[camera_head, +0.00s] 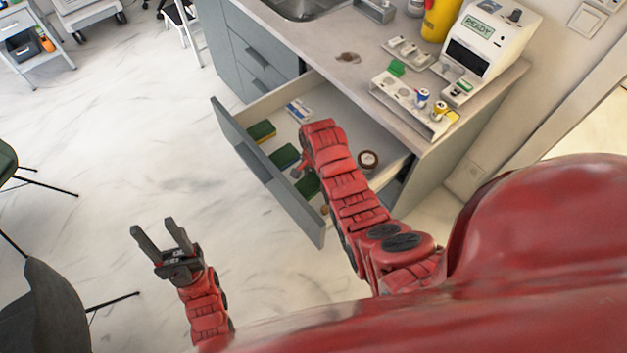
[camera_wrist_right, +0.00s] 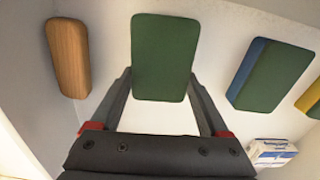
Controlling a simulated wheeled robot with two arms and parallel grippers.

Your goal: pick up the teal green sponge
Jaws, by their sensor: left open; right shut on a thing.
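A teal green sponge (camera_wrist_right: 165,45) sits between the two fingers of my right gripper (camera_wrist_right: 161,80) in the right wrist view, and the gripper is shut on it. In the head view this sponge (camera_head: 308,186) shows partly beside my right arm, inside the open drawer (camera_head: 234,146). My left gripper (camera_head: 160,240) is open and empty, out over the floor at the lower left.
A green sponge with a blue side (camera_wrist_right: 268,75), a green and yellow sponge (camera_wrist_right: 312,98) and a brown block (camera_wrist_right: 67,57) lie nearby in the drawer. A small box (camera_wrist_right: 271,151) and a round roll (camera_head: 368,160) are also inside. The counter (camera_head: 340,80) overhangs the drawer's back.

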